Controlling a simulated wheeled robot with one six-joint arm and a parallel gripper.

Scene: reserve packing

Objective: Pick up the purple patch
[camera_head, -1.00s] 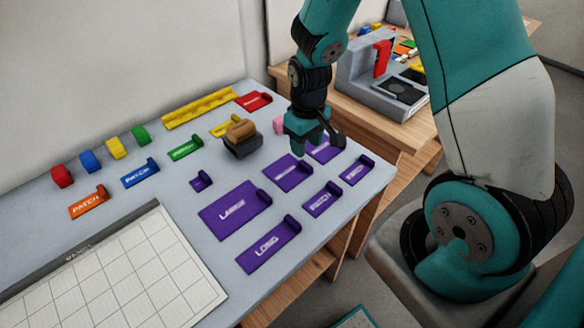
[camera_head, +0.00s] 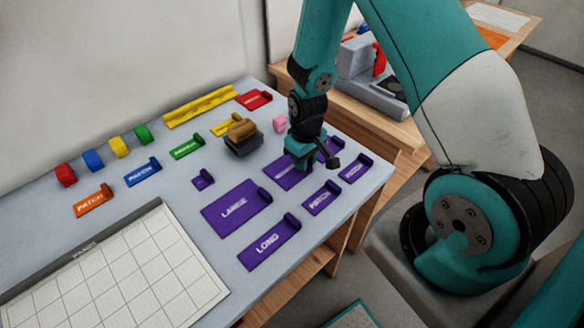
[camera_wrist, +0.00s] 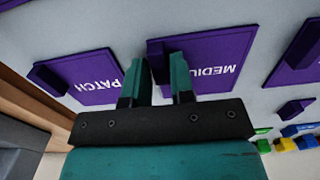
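In the wrist view, a purple piece marked PATCH (camera_wrist: 92,77) lies flat left of my gripper (camera_wrist: 156,62), with a raised tab at its left end. A purple piece marked MEDIUM (camera_wrist: 222,58) lies to the right. My fingers are apart and empty; the tab of the MEDIUM piece shows between them. In the head view my gripper (camera_head: 303,163) hangs low over the MEDIUM piece (camera_head: 283,174), partly covering it and a purple piece behind. Another purple piece, whose label seems to read PATCH (camera_head: 322,199), lies nearer the front edge. Finger height above the table is hard to tell.
Purple LARGE (camera_head: 235,210) and LONG (camera_head: 268,244) pieces lie in front. A brown-handled block (camera_head: 242,138) and a pink block (camera_head: 280,123) stand near my gripper. A gridded panel (camera_head: 120,270) fills the front left. The table's right edge is close.

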